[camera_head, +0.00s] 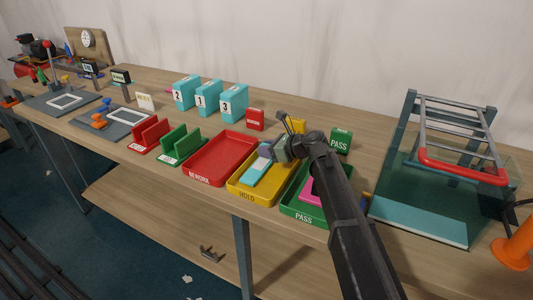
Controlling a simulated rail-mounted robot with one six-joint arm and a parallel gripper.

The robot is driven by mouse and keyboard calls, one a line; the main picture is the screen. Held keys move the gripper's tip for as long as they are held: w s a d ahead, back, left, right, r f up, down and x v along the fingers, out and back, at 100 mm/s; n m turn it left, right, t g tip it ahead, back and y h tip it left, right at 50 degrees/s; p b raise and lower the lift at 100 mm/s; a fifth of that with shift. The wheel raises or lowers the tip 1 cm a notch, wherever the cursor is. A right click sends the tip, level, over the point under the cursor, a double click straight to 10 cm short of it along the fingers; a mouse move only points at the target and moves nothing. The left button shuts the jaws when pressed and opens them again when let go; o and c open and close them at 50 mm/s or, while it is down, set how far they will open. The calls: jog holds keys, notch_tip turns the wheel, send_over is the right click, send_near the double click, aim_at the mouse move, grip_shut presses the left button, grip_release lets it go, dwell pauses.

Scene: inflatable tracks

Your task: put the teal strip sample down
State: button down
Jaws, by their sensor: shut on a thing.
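The teal strip sample (257,172) is at the yellow HOLD tray (245,194), slanting along the tray's left part. A paler patch shows at its upper end. My gripper (272,155) is over the tray at the strip's upper right and is shut on the strip. The fingertips are small and partly hidden by the wrist, so the exact grip is unclear. I cannot tell whether the strip rests on the tray floor or is just above it.
The red REWORK tray (220,152) stands left of the HOLD tray. The green PASS tray (294,207), holding a pink piece (307,191), is right, partly behind my arm. Numbered teal boxes (208,97) stand behind. A frame with a red bar (460,171) stands right.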

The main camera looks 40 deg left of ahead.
jog(key=shift+f, duration=0.15)
jog(key=c, duration=0.9)
grip_release()
jog(key=shift+d+r, duration=0.15)
jog(key=shift+r, duration=0.2)
jog(key=p+v, duration=0.3)
jog(key=v, duration=0.3)
jog(key=shift+d+r, duration=0.15)
jog(key=shift+d, duration=0.15)
jog(key=shift+w+d, duration=0.1)
jog(key=shift+d, duration=0.2)
